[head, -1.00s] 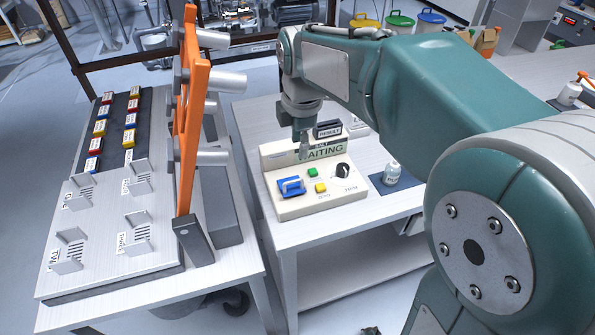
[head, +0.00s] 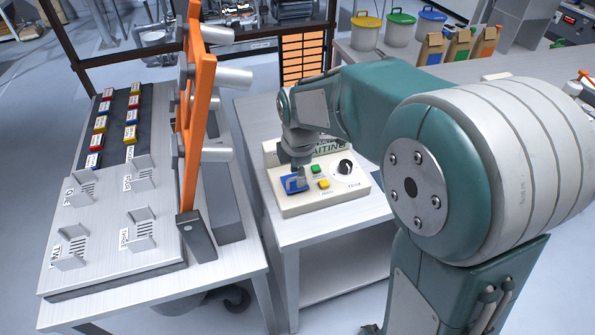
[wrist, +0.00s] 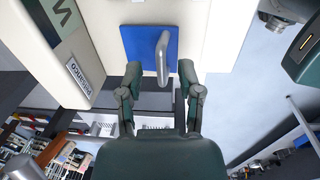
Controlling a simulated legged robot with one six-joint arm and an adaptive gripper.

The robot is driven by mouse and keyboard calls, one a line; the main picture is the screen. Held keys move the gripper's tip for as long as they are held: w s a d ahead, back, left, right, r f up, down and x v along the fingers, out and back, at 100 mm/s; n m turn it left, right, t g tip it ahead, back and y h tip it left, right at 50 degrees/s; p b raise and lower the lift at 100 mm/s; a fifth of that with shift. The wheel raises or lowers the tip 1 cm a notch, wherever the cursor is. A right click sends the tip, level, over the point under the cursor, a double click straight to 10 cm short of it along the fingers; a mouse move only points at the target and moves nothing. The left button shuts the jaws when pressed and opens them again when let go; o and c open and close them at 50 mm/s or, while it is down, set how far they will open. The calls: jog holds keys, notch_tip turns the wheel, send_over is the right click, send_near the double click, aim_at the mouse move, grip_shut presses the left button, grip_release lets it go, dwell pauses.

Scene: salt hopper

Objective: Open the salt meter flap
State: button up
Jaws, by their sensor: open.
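The salt meter (head: 320,197) is a cream box on the grey table, with a sign partly hidden by my arm that ends in "AITING". Its blue flap (head: 291,186) lies at the left of the top face, and in the wrist view the blue flap (wrist: 133,42) carries a grey handle (wrist: 162,58). The flap looks shut. My gripper (head: 298,174) is over the flap in the head view. In the wrist view my gripper (wrist: 159,75) is open, its two fingertips on either side of the handle's near end. I cannot tell whether they touch it.
A green button (head: 315,169), a yellow button (head: 324,184) and a black knob (head: 345,167) sit right of the flap. An orange upright frame (head: 193,120) with grey cylinders stands close on the left. The table's front strip is clear.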

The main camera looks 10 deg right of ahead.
jog(key=c, duration=0.4)
grip_shut()
jog(key=shift+w+r, duration=0.1)
jog(key=shift+r, duration=0.05)
jog(key=w+g, duration=0.1)
jog(key=g, duration=0.1)
jog(key=w+r+g+h, duration=0.1)
jog(key=g, duration=0.1)
jog(key=shift+w+a, duration=0.1)
jog(key=shift+w+a+r+g+h, duration=0.15)
jog(key=shift+w+g, duration=0.3)
jog(key=shift+g, duration=0.4)
jog(key=shift+w+g+h, duration=0.2)
jog(key=shift+w+g, duration=0.3)
jog(key=shift+g, duration=0.4)
jog(key=shift+w+a+r+g+h, duration=0.15)
jog(key=shift+w+g, duration=0.3)
jog(key=shift+g, duration=0.4)
jog(key=shift+d, duration=0.1)
